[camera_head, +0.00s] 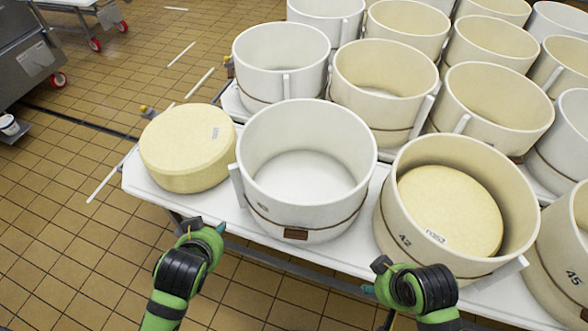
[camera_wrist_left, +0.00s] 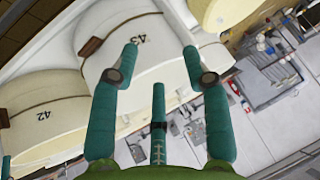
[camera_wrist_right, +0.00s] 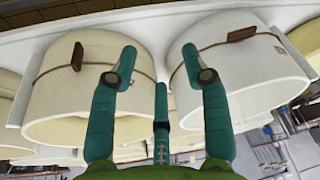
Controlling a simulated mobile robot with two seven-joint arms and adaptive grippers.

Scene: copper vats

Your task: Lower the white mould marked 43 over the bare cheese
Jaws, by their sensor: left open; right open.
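The white mould marked 43 (camera_head: 307,205) stands upright and empty at the table's front edge, with a cord and brown tag around it. It also shows in the left wrist view (camera_wrist_left: 125,62) and the right wrist view (camera_wrist_right: 250,85). The bare cheese (camera_head: 187,150), a pale yellow wheel, lies just left of the mould, outside any mould. Part of it shows in the left wrist view (camera_wrist_left: 222,12). My left gripper (camera_head: 215,230) is open and empty, in front of the gap between cheese and mould. My right gripper (camera_head: 378,278) is open and empty, in front of the mould marked 42.
The cream mould marked 42 (camera_head: 402,235) holds a cheese (camera_head: 450,210) and stands close to the right of mould 43. Several more moulds crowd behind and to the right. The white table (camera_head: 150,187) has a little bare top around the cheese. Tiled floor lies open at left.

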